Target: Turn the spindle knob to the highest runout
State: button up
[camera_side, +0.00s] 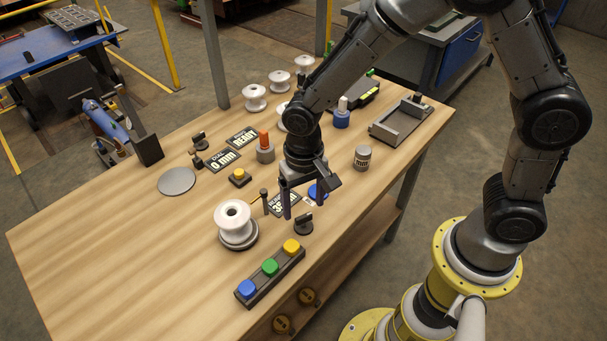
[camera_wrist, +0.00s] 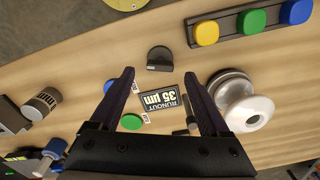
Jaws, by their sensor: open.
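The spindle holds a white insulator (camera_side: 233,212) upright on a grey round base; the insulator also shows in the wrist view (camera_wrist: 247,108). A black knob (camera_side: 303,224) stands in front of it, right of the spindle; in the wrist view the knob (camera_wrist: 159,59) lies just beyond my fingertips, roughly centred between them. The runout display (camera_wrist: 165,99) reads 35 µm. A thin probe post (camera_side: 264,200) stands beside the insulator. My gripper (camera_side: 306,208) is open and empty, above the table near the knob; in the side view it partly covers the display.
A bar with blue, green and yellow buttons (camera_side: 270,267) lies along the front edge. Another knob (camera_side: 200,140) stands by displays reading 0 mm (camera_side: 222,160) and READY (camera_side: 243,138). A grey can (camera_side: 362,157) and a tray (camera_side: 398,128) are at right.

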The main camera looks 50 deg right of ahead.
aim_at(304, 215)
notch_tip(304, 215, up, 11)
jog(key=shift+f, duration=0.2)
jog(key=shift+d, duration=0.1)
jog(key=s+d+r+m+t, duration=0.2)
jog(key=s+d+r+t, duration=0.2)
jog(key=d+r, duration=0.5)
jog(key=s+d+n, duration=0.2)
jog(key=s+n, duration=0.1)
jog(key=s, duration=0.3)
jog(key=s+d+n+t, duration=0.1)
jog(key=s+d+n, duration=0.1)
jog(key=s, duration=0.4)
jog(key=shift+d+r+n+t, duration=0.2)
jog(key=shift+n+t, duration=0.1)
jog(key=shift+n, duration=0.2)
